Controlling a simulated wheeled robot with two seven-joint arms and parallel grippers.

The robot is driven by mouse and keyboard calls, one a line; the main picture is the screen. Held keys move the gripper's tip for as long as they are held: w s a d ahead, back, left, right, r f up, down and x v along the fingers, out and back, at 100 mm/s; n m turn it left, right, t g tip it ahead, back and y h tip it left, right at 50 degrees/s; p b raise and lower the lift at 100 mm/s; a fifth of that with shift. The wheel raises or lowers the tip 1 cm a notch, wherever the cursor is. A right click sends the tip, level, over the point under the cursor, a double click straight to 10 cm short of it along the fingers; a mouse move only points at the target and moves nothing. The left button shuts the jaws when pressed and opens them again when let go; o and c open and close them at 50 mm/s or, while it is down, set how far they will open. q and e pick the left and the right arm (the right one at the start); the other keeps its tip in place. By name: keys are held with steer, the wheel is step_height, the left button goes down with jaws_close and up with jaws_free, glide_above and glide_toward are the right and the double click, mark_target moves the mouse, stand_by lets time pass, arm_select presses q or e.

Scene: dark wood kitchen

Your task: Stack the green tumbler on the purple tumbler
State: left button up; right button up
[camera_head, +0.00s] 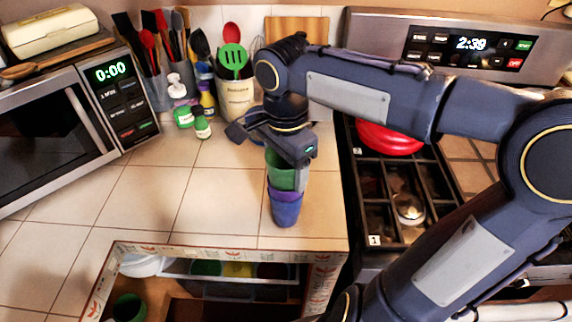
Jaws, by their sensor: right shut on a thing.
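The purple tumbler (286,210) stands upright on the tiled counter near its front edge. The green tumbler (282,174) is upright directly above it, its lower end at the purple tumbler's mouth. I cannot tell how far it sits inside. My right gripper (292,155) comes down from above and is shut on the green tumbler near its top, hiding part of its rim. My left gripper is not in view.
A microwave (50,125) stands at the left. Utensil holders (236,98) and small bottles (184,112) are at the back. The stove (385,215) with a red pan (388,138) is at the right. The counter left of the tumblers is clear.

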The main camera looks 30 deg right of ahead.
steer(key=o, duration=1)
steer(key=shift+r, duration=0.25)
step_height(320, 180, up, 12)
steer(key=p, duration=0.3)
steer(key=s+f+n+t+y, duration=0.2)
steer(key=s+f+n, duration=0.4)
steer(key=f+n, duration=0.1)
steer(key=s+f+n+t+y, duration=0.1)
steer(key=s+f+n+t, duration=0.2)
steer(key=s+f+n, duration=0.2)
step_height(320, 180, down, 4)
steer(key=shift+s+a+f+n+t+y, duration=0.25)
steer(key=shift+s+a+n+y, duration=0.2)
steer(key=shift+n, duration=0.75)
steer(key=shift+r, duration=0.1)
